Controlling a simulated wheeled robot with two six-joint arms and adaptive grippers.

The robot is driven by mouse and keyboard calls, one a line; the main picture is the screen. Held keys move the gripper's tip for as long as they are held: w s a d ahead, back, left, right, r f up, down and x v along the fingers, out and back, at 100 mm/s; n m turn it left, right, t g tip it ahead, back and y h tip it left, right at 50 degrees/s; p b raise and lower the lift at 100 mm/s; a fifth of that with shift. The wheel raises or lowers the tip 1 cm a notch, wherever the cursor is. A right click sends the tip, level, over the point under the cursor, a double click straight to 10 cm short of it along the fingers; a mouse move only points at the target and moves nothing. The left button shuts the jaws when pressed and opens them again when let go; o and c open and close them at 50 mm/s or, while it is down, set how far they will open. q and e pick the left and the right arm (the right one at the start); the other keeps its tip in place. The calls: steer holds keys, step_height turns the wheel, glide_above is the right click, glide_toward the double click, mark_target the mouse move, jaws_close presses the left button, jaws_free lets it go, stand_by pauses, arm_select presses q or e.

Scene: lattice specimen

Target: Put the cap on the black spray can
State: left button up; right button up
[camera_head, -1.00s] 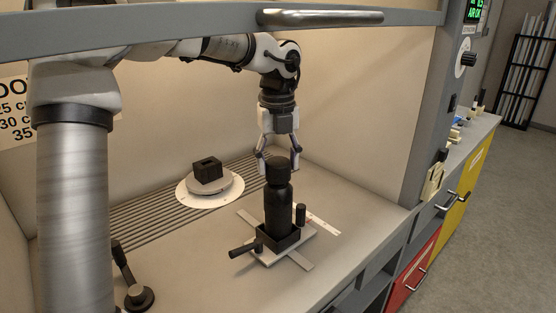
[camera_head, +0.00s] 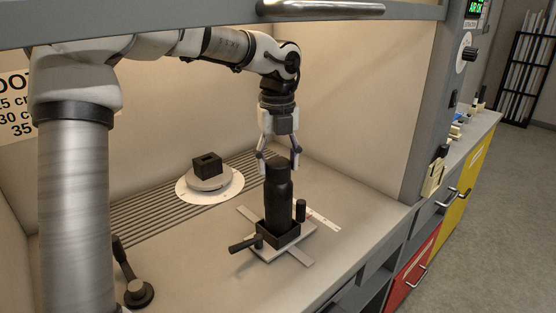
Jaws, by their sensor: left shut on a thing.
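The black spray can (camera_head: 278,205) stands upright in a black square holder (camera_head: 265,236) on a pale base plate. A black cap (camera_head: 276,170) is at the top of the can, in line with it. Dark on dark, I cannot tell whether it is fully seated. My left gripper (camera_head: 279,169) points straight down from above, with its fingers on either side of the cap, shut on it. My right gripper is not in view.
A black slotted block (camera_head: 207,165) sits on a round pale turntable (camera_head: 211,183) behind left. A black handle (camera_head: 245,244) juts left from the holder, and a short black post (camera_head: 301,210) stands right. A dark lever (camera_head: 138,293) is at front left. The hood sash bar (camera_head: 325,10) crosses above.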

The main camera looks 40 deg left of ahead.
arm_select(q)
steer(key=shift+f, duration=0.2)
stand_by(0.3)
steer(key=shift+f+p, duration=0.1)
steer(key=shift+p, duration=0.25)
steer(key=shift+p, duration=0.4)
stand_by(0.8)
steer(key=o, duration=1.1)
steer(key=shift+o, duration=0.2)
